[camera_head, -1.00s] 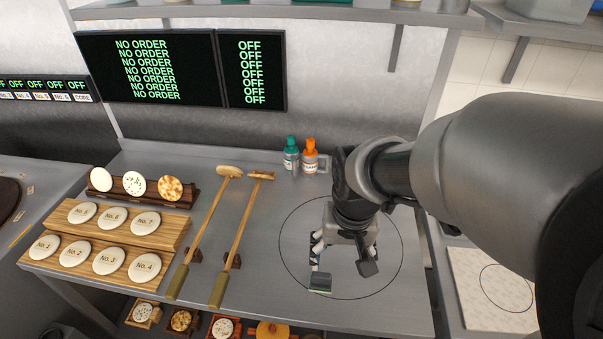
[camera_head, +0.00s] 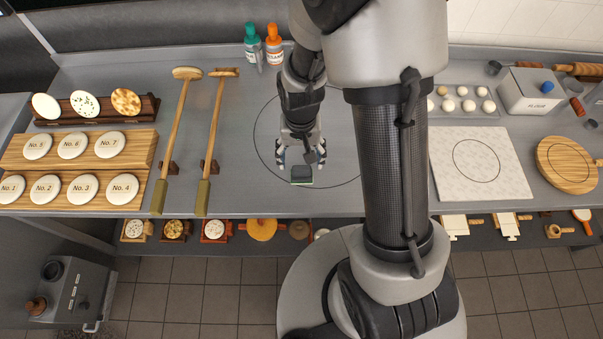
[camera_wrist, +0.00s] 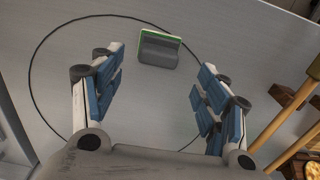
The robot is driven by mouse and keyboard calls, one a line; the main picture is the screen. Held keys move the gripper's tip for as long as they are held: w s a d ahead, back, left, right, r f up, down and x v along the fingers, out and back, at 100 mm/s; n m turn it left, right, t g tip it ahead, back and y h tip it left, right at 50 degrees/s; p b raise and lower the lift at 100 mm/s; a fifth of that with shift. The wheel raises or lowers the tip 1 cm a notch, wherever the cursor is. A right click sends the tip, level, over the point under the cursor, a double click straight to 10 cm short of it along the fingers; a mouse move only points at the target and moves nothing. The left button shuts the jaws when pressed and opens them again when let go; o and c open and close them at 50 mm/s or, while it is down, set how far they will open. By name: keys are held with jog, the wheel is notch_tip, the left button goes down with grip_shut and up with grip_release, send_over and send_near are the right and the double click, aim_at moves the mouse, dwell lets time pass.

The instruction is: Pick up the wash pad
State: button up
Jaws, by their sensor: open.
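The wash pad (camera_head: 302,175) is a small dark grey block with a green layer. It lies on the metal counter inside the drawn black circle, near the circle's front edge. In the wrist view the wash pad (camera_wrist: 159,49) lies beyond the fingertips, near the middle between the two fingers, with clear space around it. My gripper (camera_head: 302,160) is open and empty, just behind and above the pad in the head view. In the wrist view my gripper (camera_wrist: 163,65) shows its two blue-padded fingers spread apart.
Two long-handled tools (camera_head: 178,130) lie left of the circle. A green-capped bottle (camera_head: 252,45) and an orange-capped bottle (camera_head: 273,45) stand behind it. Wooden stands with numbered discs (camera_head: 82,150) are at the left. A white board (camera_head: 480,170) lies to the right.

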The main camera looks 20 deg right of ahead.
aim_at(302, 168)
jog(key=shift+d+f+b, duration=0.1)
jog(key=shift+f+b, duration=0.6)
jog(key=shift+f, duration=2.35)
jog(key=shift+c, duration=0.3)
jog(key=c, duration=1.1)
jog(key=shift+r, duration=0.15)
notch_tip(302, 168, up, 20)
jog(key=p, duration=0.4)
